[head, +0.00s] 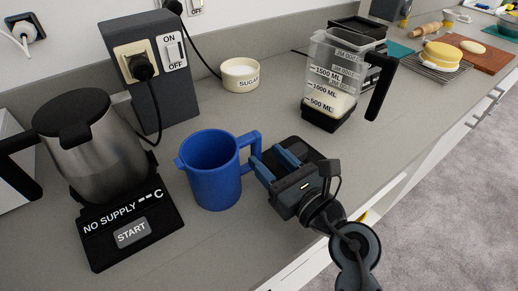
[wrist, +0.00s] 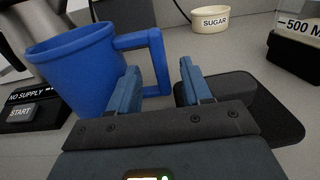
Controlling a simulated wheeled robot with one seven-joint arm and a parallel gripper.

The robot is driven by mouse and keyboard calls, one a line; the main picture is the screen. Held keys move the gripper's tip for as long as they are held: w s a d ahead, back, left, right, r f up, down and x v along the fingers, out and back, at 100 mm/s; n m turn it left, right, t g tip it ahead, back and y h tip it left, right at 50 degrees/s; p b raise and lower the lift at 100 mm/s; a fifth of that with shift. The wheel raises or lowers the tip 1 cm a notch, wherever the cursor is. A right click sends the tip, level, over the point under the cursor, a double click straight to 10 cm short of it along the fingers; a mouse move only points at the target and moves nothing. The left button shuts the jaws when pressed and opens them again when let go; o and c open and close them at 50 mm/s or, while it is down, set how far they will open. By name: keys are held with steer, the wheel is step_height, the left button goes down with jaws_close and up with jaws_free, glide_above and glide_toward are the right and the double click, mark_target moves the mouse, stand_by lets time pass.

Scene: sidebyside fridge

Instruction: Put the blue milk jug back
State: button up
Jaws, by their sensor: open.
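The blue milk jug (head: 213,169) stands upright on the grey counter, its handle facing right toward my gripper. It also shows in the wrist view (wrist: 75,72), with its squared handle (wrist: 152,62) beyond my left finger. My gripper (head: 272,165) is open and low over the counter, just right of the handle. In the wrist view the two blue fingers (wrist: 157,88) are apart, with no object held between them. I cannot tell whether the left finger touches the handle.
A black pad (head: 301,150) lies flat under my gripper. A kettle (head: 90,145) on its base stands left of the jug. A switch box (head: 160,80), sugar bowl (head: 240,74) and blender jar (head: 340,75) stand behind. Counter between jug and sugar bowl is clear.

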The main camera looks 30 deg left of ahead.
steer(key=v, duration=0.7)
steer(key=shift+d+b, duration=0.15)
steer(key=shift+b, duration=0.2)
steer(key=shift+s, duration=0.1)
steer(key=s+d+n+t+h, duration=0.4)
steer(key=s+d+n+h, duration=0.4)
steer(key=s+d+n, duration=0.3)
steer(key=s+d+n+t+h, duration=0.3)
steer(key=s+d+n+h, duration=0.5)
steer(key=s+d, duration=1.1)
steer(key=d+f+n, duration=0.1)
steer(key=d+n, duration=0.2)
steer(key=shift+n+t+h, duration=0.3)
steer(key=shift+t, duration=0.1)
